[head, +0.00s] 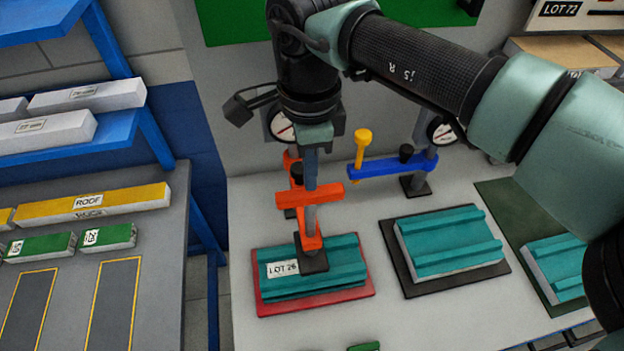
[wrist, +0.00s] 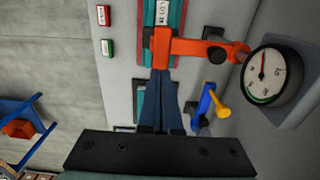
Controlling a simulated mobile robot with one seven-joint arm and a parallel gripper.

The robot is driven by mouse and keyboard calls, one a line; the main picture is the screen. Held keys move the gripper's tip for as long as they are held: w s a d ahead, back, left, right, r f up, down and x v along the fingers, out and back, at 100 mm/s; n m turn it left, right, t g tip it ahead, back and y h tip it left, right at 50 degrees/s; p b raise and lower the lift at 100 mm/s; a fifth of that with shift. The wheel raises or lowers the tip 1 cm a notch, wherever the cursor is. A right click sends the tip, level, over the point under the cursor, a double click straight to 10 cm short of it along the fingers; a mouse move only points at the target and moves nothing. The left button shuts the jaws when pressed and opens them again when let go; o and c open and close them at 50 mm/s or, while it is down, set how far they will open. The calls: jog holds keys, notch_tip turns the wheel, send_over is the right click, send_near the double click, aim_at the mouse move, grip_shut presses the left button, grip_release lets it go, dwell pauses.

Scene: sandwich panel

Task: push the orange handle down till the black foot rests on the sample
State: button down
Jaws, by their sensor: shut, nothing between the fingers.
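The orange handle (head: 318,194) is on a clamp with a dial gauge (head: 283,124); its orange arm also shows in the wrist view (wrist: 197,47). The black foot (head: 313,261) is below it, over the teal sample (head: 340,268) labelled LOT 26. The foot appears low at the sample's top; I cannot tell whether a thin gap is left. My gripper (head: 311,188) points down, shut and empty. In the wrist view, its fingertips (wrist: 161,72) are at the orange part and seem to touch it. My fingers partly hide the handle in the head view.
The sample lies on a red mat (head: 318,303). To the right, a blue clamp (head: 385,167) with a yellow handle (head: 362,142) stands behind another teal panel (head: 447,243) on a black mat. A blue shelf (head: 125,130) stands left. Bare white bench lies between the mats.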

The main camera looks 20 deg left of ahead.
aim_at(310, 202)
jog(key=shift+f, duration=0.15)
dwell(0.5)
jog(key=shift+f+b, duration=3.2)
jog(key=shift+f, duration=0.4)
jog(key=shift+s, duration=0.1)
jog(key=shift+r+p, duration=1.7)
jog(key=shift+r, duration=1.4)
